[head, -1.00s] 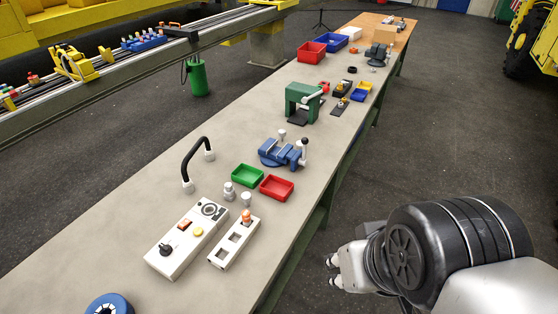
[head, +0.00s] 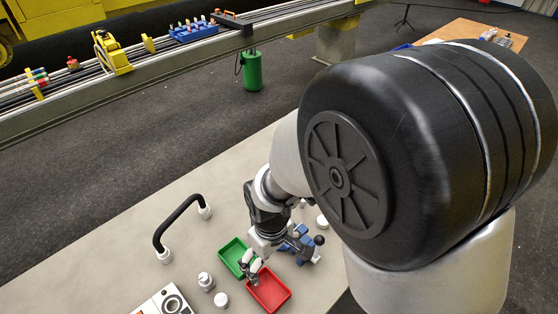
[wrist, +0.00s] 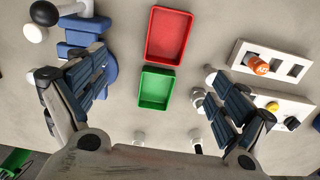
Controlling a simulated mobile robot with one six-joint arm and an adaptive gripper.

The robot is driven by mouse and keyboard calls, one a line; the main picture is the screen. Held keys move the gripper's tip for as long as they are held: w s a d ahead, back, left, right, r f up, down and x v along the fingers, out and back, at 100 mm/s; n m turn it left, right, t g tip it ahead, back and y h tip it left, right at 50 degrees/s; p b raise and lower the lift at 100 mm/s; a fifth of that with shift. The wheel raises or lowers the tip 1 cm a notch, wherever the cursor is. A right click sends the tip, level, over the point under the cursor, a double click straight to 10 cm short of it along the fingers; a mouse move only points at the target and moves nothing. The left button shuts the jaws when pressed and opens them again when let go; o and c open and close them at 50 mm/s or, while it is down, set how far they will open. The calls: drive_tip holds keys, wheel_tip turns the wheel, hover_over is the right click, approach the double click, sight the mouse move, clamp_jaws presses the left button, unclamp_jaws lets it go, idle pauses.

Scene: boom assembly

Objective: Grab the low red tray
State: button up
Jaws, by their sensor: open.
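The low red tray (head: 268,290) lies on the grey bench in the head view, right beside a low green tray (head: 234,256). Whether any finger touches a tray cannot be told.
A blue vise (wrist: 88,50) with a black-knobbed handle stands left of the trays in the wrist view. A white switch box (wrist: 270,62) and a control box (wrist: 280,110) are at the right. A black handle (head: 180,222) stands on the bench.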

drive_tip(key=b, duration=0.3)
hover_over(268, 291)
drive_tip(key=shift+n, duration=0.3)
drive_tip(key=f, duration=1.3)
drive_tip(key=shift+d+f, duration=0.15)
drive_tip(key=shift+d, duration=0.15)
drive_tip(key=shift+a+f+b, duration=0.2)
drive_tip(key=shift+f+b, duration=0.4)
drive_tip(key=shift+f, duration=0.8)
drive_tip(key=shift+a+f+b, duration=0.15)
drive_tip(key=shift+f+b, duration=0.45)
drive_tip(key=shift+f, duration=0.8)
drive_tip(key=shift+c, duration=0.3)
drive_tip(key=c, duration=1.1)
drive_tip(key=shift+r, duration=0.15)
drive_tip(key=shift+c, duration=0.2)
